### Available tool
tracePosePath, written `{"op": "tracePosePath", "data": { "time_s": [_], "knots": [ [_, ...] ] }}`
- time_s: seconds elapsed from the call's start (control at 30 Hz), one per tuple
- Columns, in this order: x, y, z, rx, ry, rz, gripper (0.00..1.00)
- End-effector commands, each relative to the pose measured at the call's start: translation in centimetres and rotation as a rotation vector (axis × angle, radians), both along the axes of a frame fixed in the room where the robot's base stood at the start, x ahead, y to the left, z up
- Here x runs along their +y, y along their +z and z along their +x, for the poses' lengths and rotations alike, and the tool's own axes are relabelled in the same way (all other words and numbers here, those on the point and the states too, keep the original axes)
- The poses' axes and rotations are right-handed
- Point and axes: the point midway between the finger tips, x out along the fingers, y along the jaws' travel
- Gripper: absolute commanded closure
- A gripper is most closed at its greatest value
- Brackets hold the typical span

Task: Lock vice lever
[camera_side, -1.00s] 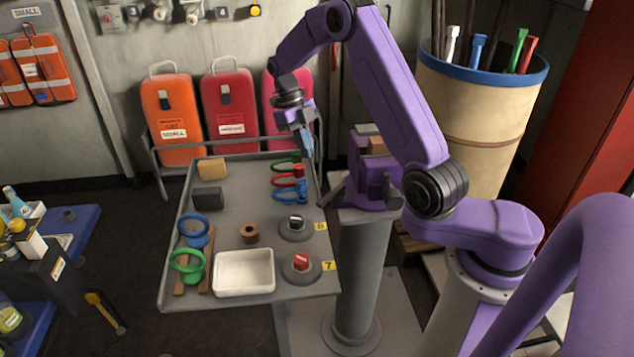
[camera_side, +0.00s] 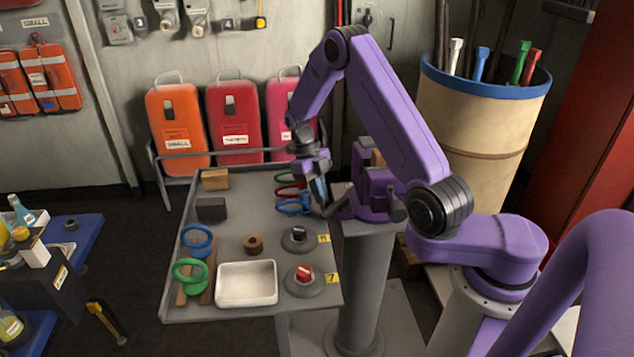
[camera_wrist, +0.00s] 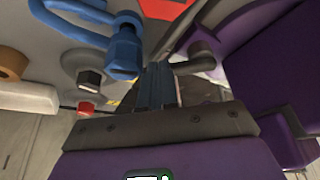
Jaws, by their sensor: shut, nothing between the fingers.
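The purple vice (camera_side: 368,190) stands on a grey pedestal to the right of the grey table. Its dark lever (camera_side: 337,204) sticks out on the left, towards the table. My gripper (camera_side: 322,196) points down beside the lever, at the table's right edge; its blue-grey fingers are shut and empty. In the wrist view the fingers (camera_wrist: 158,85) are together. A grey rounded bar (camera_wrist: 192,64), which looks like the lever, lies just right of the fingertips, against the purple vice body (camera_wrist: 265,55). I cannot tell whether fingers and lever touch.
Blue-handled (camera_side: 292,204) and red-handled (camera_side: 290,186) tools lie on the table left of my gripper. Two round bases with a black knob (camera_side: 299,233) and a red knob (camera_side: 304,273) sit nearer the front. A white tray (camera_side: 247,302) is at the front edge.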

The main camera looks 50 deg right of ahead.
Motion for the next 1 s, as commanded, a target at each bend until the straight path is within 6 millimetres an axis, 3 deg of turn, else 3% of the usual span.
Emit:
{"op": "tracePosePath", "data": {
  "time_s": [0.47,1.0],
  "knots": [
    [0.02,-0.26,-0.15,0.0,0.007,-0.001,1.0],
    [0.34,-0.24,-0.59,0.0,0.181,0.0,1.0]
  ]
}}
